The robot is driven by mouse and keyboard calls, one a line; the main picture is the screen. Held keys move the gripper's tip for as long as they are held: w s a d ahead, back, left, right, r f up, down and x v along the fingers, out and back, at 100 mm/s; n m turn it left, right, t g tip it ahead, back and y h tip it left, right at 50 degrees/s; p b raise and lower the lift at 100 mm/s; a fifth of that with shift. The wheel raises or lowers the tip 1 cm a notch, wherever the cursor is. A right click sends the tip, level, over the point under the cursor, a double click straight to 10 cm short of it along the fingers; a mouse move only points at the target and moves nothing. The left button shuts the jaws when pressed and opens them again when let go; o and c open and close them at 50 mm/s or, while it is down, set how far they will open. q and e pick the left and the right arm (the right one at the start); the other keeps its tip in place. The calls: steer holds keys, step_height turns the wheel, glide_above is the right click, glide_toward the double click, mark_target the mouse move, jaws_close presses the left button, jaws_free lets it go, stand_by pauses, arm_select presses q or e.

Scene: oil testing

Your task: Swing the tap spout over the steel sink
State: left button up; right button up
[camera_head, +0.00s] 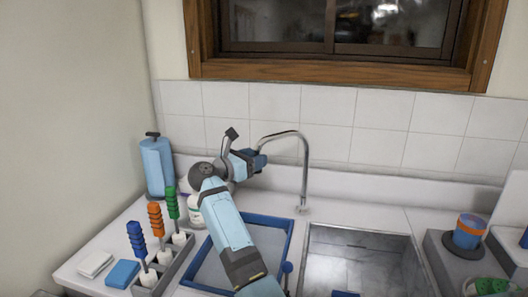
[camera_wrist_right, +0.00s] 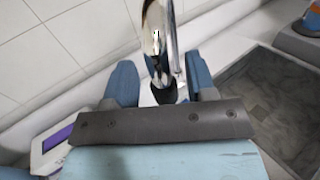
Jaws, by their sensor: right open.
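The chrome tap (camera_head: 304,170) rises behind the counter's middle, and its arched spout (camera_head: 280,135) points left, away from the steel sink (camera_head: 398,244). My right gripper (camera_head: 262,161) is at the spout's outer end, which it partly hides. In the right wrist view the open blue fingers (camera_wrist_right: 162,82) stand on either side of the spout (camera_wrist_right: 153,30), with gaps visible. I cannot tell whether either finger touches it. The sink (camera_wrist_right: 268,98) lies to the right in that view. My left gripper is not in view.
A blue-rimmed tray (camera_head: 290,236) lies left of the sink, under my right arm. A rack (camera_head: 170,262) with blue, orange and green handled tools and a blue roll (camera_head: 157,166) stand farther left. An orange-and-blue cup (camera_head: 468,231) stands right of the sink. The tiled wall is close behind the tap.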

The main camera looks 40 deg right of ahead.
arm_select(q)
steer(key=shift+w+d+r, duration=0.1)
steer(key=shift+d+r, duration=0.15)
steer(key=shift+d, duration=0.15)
arm_select(e)
steer(key=shift+w+d, duration=0.1)
steer(key=shift+d, duration=0.6)
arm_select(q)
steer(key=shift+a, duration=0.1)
arm_select(e)
steer(key=shift+c, duration=1)
jaws_close()
steer(key=shift+s, duration=0.2)
